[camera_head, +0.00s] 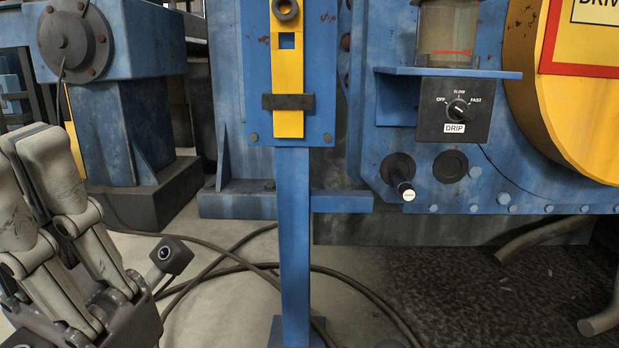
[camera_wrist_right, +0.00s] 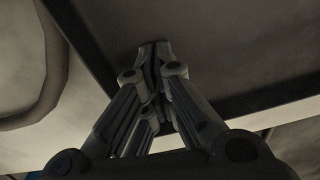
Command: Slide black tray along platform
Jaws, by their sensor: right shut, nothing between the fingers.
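In the right wrist view, my right gripper (camera_wrist_right: 154,48) is shut and empty, its fingertips together. They are in front of a broad, dim flat surface with a darker edge strip (camera_wrist_right: 255,102). This may be part of the black tray, but I cannot be sure, nor tell whether the tips touch it. In the head view, a dark, speckled flat area (camera_head: 470,290) lies low at the right, under the blue machine; it may be the tray. My left gripper (camera_head: 30,150) is at the left edge with its fingers up, partly cut off. My right gripper is not in the head view.
A blue post (camera_head: 294,230) stands in the middle. Black hoses (camera_head: 225,262) lie on the pale floor. A curved pipe (camera_head: 540,236) is low at the right. The drip control box (camera_head: 455,110) and a yellow drum guard (camera_head: 560,130) are above.

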